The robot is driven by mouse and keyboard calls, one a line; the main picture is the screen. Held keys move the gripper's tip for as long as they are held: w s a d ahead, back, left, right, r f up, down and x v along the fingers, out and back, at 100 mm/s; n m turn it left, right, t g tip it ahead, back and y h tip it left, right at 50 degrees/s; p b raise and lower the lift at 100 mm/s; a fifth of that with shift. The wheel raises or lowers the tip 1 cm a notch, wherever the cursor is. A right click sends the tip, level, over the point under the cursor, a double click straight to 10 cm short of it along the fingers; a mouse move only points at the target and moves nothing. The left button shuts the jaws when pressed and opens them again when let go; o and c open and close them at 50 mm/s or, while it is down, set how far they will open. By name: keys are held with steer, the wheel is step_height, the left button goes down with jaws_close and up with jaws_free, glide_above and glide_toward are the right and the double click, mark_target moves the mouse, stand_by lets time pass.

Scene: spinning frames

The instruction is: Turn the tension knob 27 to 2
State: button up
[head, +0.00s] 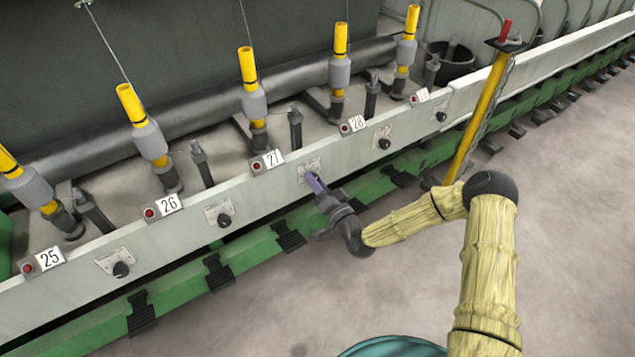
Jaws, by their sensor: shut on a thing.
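The number 27 label (273,158) sits on top of the long pale rail, with a red button beside it. Below and right of it, a knob's dial plate (309,168) shows on the rail's front face. My gripper (315,183) reaches that plate from the front right and is shut on the tension knob there. The knob itself is hidden behind the fingers, so its pointer setting cannot be read. The dial marks are too small to read.
Other black knobs stand along the rail, under 26 (224,220), under 25 (121,269) and under 28 (385,144). A yellow post (478,117) with a red top stands right of my gripper. Black pedals (288,236) jut from the green lower beam (256,250). The floor (585,200) at right is clear.

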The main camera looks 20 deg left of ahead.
steer(key=shift+m, duration=0.3)
steer(key=o, duration=0.9)
steer(key=shift+o, duration=0.2)
steer(key=shift+d, duration=0.1)
steer(key=p+v, duration=0.2)
steer(key=v, duration=1.5)
steer(key=shift+s+f, duration=0.15)
steer(key=shift+s, duration=0.05)
